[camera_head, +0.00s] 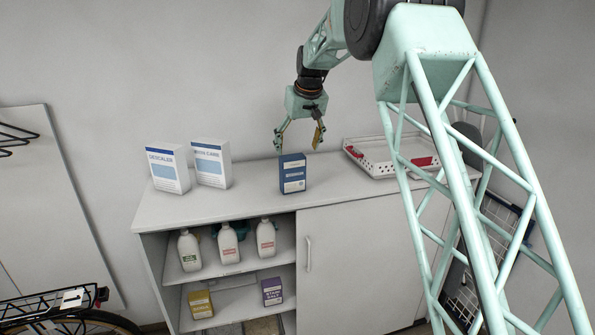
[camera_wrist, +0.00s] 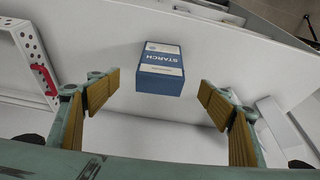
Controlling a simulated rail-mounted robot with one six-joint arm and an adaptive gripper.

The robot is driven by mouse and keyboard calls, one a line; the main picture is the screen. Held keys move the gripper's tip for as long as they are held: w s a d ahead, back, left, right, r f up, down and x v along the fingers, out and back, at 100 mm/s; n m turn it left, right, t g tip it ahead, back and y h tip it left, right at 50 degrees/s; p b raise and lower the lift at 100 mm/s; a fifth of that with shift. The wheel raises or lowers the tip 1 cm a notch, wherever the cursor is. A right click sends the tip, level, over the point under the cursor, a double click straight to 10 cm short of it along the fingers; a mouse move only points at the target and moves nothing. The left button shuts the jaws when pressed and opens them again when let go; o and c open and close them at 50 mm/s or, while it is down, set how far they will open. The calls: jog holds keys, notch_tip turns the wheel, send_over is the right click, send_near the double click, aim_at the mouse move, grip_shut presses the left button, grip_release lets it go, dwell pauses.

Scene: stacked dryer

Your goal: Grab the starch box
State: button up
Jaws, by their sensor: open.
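The starch box (camera_head: 293,174) is a blue box with a white label, standing upright on top of the white cabinet (camera_head: 255,192). In the wrist view the starch box (camera_wrist: 160,68) shows its lettering, with its near end framed by the two fingers. My gripper (camera_head: 299,138) is open and empty, pointing down just above the box in the head view. In the wrist view my gripper (camera_wrist: 158,97) has its fingers spread wider than the box, and neither finger visibly touches it.
Two white-and-blue boxes, a descaler box (camera_head: 168,170) and another (camera_head: 211,163), stand left on the cabinet top. A white perforated tray (camera_head: 375,168) with red handles sits to the right. White bottles (camera_head: 228,243) and small boxes fill the open shelves below.

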aim_at(295, 160)
jog(key=shift+a, duration=0.1)
dwell(0.3)
jog(key=shift+p+x, duration=0.5)
jog(key=shift+x, duration=3.8)
jog(key=shift+f, duration=0.15)
jog(key=shift+p+x, duration=0.7)
jog(key=shift+x, duration=1.75)
jog(key=shift+w, duration=0.1)
jog(key=c, duration=1)
jog(key=shift+c, duration=0.6)
